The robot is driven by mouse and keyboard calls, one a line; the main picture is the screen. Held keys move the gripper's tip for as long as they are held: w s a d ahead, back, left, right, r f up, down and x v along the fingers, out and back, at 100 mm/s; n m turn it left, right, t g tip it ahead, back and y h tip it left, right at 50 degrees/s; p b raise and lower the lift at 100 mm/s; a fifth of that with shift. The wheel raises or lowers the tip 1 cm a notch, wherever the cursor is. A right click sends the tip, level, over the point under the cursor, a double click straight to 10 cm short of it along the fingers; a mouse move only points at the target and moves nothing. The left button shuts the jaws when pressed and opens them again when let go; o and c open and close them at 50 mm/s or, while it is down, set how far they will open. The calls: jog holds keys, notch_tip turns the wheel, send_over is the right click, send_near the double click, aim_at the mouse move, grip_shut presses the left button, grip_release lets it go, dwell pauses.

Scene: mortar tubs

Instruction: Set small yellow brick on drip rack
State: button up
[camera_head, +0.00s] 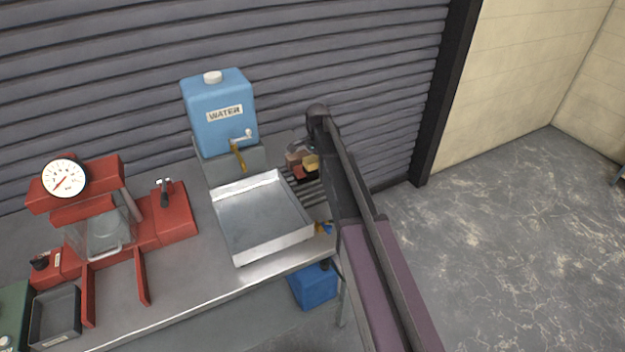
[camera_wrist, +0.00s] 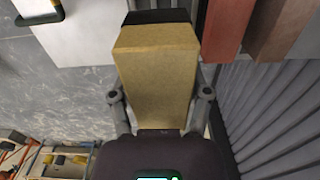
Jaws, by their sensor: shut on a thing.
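The small yellow brick (camera_wrist: 155,75) fills the middle of the wrist view, between the two fingers of my gripper (camera_wrist: 160,97), which is shut on it. In the head view the yellow brick (camera_head: 311,162) shows at the back right of the bench, beside reddish-brown bricks and partly behind my arm. The drip rack (camera_head: 310,192) is a set of dark bars right of the metal tray, mostly hidden by my arm. I cannot tell whether the yellow brick touches the rack.
A red brick (camera_wrist: 230,27) and a brown brick (camera_wrist: 281,30) stand close to the right of the held brick. A shallow metal tray (camera_head: 240,254) lies left of the rack, below a blue water tank (camera_head: 218,130). The ribbed shutter (camera_head: 390,110) rises close behind.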

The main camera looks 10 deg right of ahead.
jog(key=b, duration=0.6)
send_over(317, 191)
jog(key=shift+f, duration=3.15)
jog(key=shift+f+b, duration=1.9)
jog(key=shift+b, duration=0.05)
jog(key=shift+f, duration=0.1)
jog(key=o, duration=1.3)
jog(key=shift+o, duration=0.2)
notch_tip(317, 191, up, 12)
jog(key=p, duration=1.2)
jog(key=shift+r, duration=0.2)
